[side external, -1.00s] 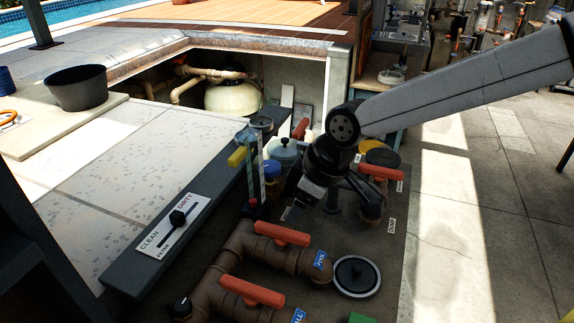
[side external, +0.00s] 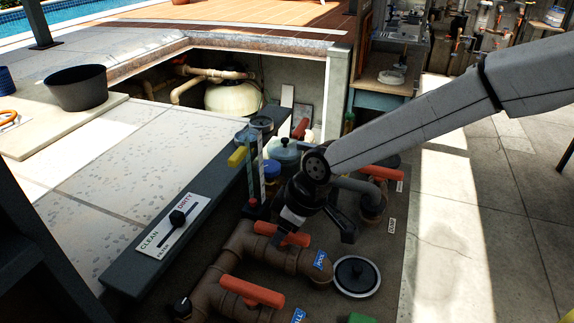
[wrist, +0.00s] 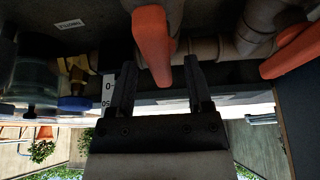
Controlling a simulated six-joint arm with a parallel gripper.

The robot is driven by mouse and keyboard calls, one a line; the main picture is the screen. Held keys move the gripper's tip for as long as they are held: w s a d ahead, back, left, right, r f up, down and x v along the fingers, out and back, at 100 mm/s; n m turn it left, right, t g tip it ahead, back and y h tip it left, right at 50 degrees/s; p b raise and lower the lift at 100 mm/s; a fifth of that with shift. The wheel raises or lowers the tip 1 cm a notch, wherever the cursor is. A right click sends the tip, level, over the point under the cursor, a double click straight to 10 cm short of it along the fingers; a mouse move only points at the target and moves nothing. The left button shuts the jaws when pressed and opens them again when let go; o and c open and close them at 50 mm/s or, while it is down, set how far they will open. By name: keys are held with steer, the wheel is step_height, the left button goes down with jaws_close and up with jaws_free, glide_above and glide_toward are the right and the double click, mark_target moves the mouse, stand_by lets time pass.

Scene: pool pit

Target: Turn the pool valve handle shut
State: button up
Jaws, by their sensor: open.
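The orange pool valve handle (side external: 290,238) lies along the top of a brown pipe fitting beside a blue POOL label (side external: 320,259). In the wrist view, an orange handle (wrist: 152,42) reaches down between the two fingertips of my gripper (wrist: 160,68). A dark gap shows on each side of it. The fingers are open and not closed on it.
A second orange handle (side external: 252,291) sits nearer the camera on its own brown pipe. Another orange handle (side external: 380,172) is behind the gripper. A round black cap (side external: 357,276) lies right of the pipes. A clear tube stand (side external: 258,175) and blue-capped part (side external: 271,170) stand close left.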

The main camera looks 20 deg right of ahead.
jaws_close()
steer(key=shift+m+h, duration=0.3)
steer(key=shift+m, duration=0.4)
steer(key=shift+a+m+t+h, duration=0.1)
steer(key=shift+m+t+h, duration=0.4)
steer(key=shift+m, duration=1.2)
steer(key=shift+m+h, duration=0.9)
steer(key=shift+m, duration=1.3)
steer(key=m, duration=0.2)
steer(key=m+h, duration=0.1)
steer(key=m, duration=0.1)
steer(key=shift+a+m+h, duration=0.15)
steer(key=shift+m+h, duration=0.15)
steer(key=shift+m, duration=0.1)
steer(key=shift+m+g+h, duration=0.5)
steer(key=shift+m+h, duration=0.2)
steer(key=shift+m, duration=1.3)
